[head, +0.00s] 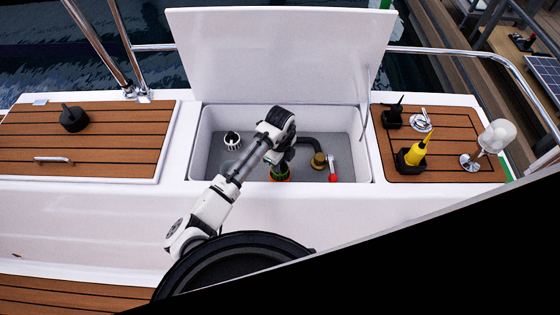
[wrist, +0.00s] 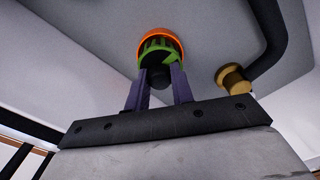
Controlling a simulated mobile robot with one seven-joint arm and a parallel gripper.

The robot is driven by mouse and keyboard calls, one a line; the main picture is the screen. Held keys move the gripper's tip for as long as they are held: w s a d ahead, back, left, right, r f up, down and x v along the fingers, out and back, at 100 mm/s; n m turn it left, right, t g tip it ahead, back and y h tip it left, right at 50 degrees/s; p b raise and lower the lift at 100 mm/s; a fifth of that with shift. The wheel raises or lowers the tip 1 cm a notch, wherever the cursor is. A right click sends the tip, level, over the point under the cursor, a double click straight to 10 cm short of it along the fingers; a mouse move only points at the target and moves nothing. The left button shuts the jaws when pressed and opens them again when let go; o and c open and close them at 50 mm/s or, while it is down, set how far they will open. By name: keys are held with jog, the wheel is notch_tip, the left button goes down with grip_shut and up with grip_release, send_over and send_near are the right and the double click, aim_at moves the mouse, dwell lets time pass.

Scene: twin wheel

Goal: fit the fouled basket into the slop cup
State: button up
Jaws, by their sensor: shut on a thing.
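My gripper (wrist: 161,76) is shut on the dark stem or knob of a green ribbed basket (wrist: 159,47), which I take as the fouled basket. An orange round rim (wrist: 160,34) shows just around and beyond the green, perhaps the slop cup. I cannot tell whether the basket is seated in it or only lies in front of it. In the head view my gripper reaches down into the open locker, and the green and orange (head: 279,173) show small at its end, partly hidden by my arm.
The locker (head: 201,145) has its lid (head: 280,55) raised. Inside are a white cup-like piece with black parts (head: 232,138), a dark bent hose (head: 305,141), a brass fitting (head: 319,161) and a red-handled valve (head: 332,176).

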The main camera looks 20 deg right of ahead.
jog(key=shift+f+b, duration=0.65)
jog(key=shift+f, duration=0.45)
jog(key=o, duration=1.1)
jog(key=shift+c, duration=0.2)
notch_tip(320, 180, up, 14)
jog(key=shift+f, duration=0.1)
